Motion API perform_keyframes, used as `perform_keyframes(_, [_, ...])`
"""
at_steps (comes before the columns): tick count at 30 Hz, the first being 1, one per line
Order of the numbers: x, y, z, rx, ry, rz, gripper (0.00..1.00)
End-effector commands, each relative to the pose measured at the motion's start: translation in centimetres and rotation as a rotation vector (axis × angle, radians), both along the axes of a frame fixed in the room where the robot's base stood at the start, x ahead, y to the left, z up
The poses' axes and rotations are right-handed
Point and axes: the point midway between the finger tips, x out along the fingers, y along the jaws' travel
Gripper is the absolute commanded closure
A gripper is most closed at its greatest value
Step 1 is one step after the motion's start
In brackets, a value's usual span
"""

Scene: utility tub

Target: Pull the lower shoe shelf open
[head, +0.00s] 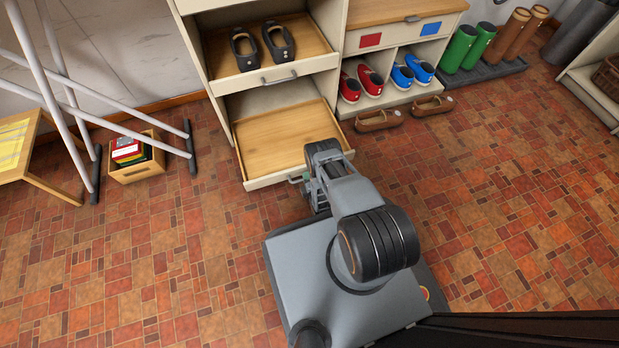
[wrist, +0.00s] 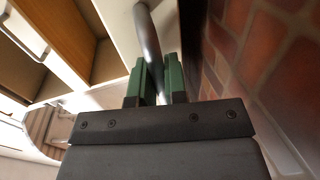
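The lower shoe shelf (head: 282,140) is a wooden tray with a cream front, drawn well out of the cabinet and empty where I can see it. My gripper (head: 304,181) is at its front face, partly hidden by my arm in the head view. In the wrist view, the grey bar handle (wrist: 148,38) runs between the two green fingers of my gripper (wrist: 159,80), which are closed on it. The shelf's cream front (wrist: 118,22) is beside the handle. The upper shoe shelf (head: 295,68) is also out and holds a pair of dark shoes (head: 262,46).
Brown slip-on shoes (head: 380,121) lie on the floor right of the shelf. Red shoes (head: 361,83) and blue shoes (head: 412,71) sit in cubbies. A drying rack (head: 112,117) and a small crate (head: 137,171) stand left. Tiled floor is clear in front and right.

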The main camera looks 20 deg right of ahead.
Motion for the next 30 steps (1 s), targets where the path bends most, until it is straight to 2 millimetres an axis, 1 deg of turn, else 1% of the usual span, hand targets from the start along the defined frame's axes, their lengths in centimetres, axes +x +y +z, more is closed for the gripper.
perform_keyframes(1, [0.0,0.5,0.0,0.002,0.001,0.021,1.00])
perform_keyframes(11, [0.0,0.0,0.0,0.002,0.001,0.010,1.00])
perform_keyframes(12, [0.0,-0.1,0.0,0.002,0.001,0.009,0.85])
perform_keyframes(19, [0.0,-0.6,0.0,0.001,0.000,-0.004,0.63])
perform_keyframes(30, [-0.2,-0.6,0.1,0.002,0.000,-0.006,0.62])
